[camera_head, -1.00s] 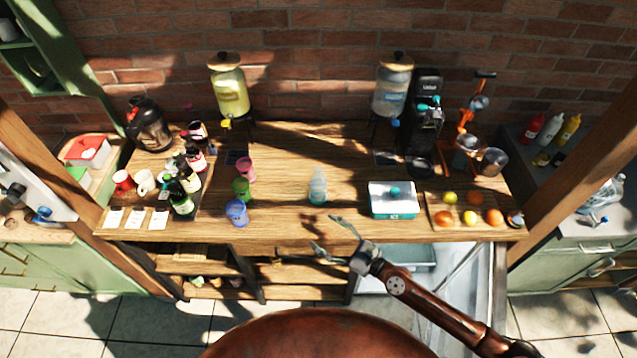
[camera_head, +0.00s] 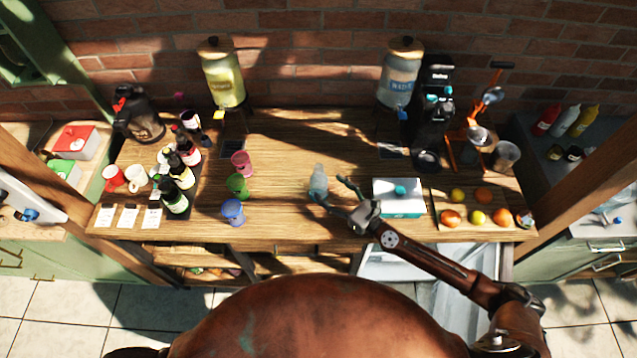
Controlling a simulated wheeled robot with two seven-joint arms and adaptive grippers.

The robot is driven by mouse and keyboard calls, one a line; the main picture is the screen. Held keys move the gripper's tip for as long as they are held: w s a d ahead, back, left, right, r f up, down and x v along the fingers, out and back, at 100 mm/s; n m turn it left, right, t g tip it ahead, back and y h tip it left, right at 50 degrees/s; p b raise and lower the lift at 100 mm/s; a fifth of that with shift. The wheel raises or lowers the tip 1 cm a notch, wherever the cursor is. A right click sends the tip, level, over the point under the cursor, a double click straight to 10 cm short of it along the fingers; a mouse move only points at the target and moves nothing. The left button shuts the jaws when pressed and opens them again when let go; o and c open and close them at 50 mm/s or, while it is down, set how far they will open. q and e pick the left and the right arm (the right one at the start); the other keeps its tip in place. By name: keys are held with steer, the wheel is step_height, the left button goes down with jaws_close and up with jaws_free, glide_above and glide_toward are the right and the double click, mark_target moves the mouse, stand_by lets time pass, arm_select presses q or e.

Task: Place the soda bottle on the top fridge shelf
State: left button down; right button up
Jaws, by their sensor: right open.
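The soda bottle is most likely the small clear bottle (camera_head: 318,181), standing upright on the wooden table (camera_head: 285,215) near its front middle. My right gripper (camera_head: 327,189) is open, with its fingers close beside the bottle on its right and front. I cannot tell whether a finger touches it. An open pale compartment, perhaps the fridge (camera_head: 440,285), shows below the table at the right; my right arm covers part of it and its shelves are not clear. My left gripper is not in view.
A white and teal box (camera_head: 399,197) stands right of my gripper, beside a board of fruit (camera_head: 466,213). Pink, green and blue cups (camera_head: 233,211) stand left of the bottle. Two drink dispensers (camera_head: 223,80) stand at the back. The table between cups and bottle is clear.

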mark_target(326, 187)
steer(key=x, duration=0.4)
steer(key=shift+a+p, duration=0.4)
steer(key=shift+a, duration=0.1)
steer(key=shift+w+a, duration=0.15)
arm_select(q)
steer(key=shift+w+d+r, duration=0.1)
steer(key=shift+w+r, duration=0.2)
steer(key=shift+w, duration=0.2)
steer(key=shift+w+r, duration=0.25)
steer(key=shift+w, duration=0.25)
arm_select(e)
steer(key=c, duration=1.6)
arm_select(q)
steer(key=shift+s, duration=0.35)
arm_select(e)
steer(key=shift+r, duration=0.1)
jaws_close()
steer(key=shift+r, duration=0.1)
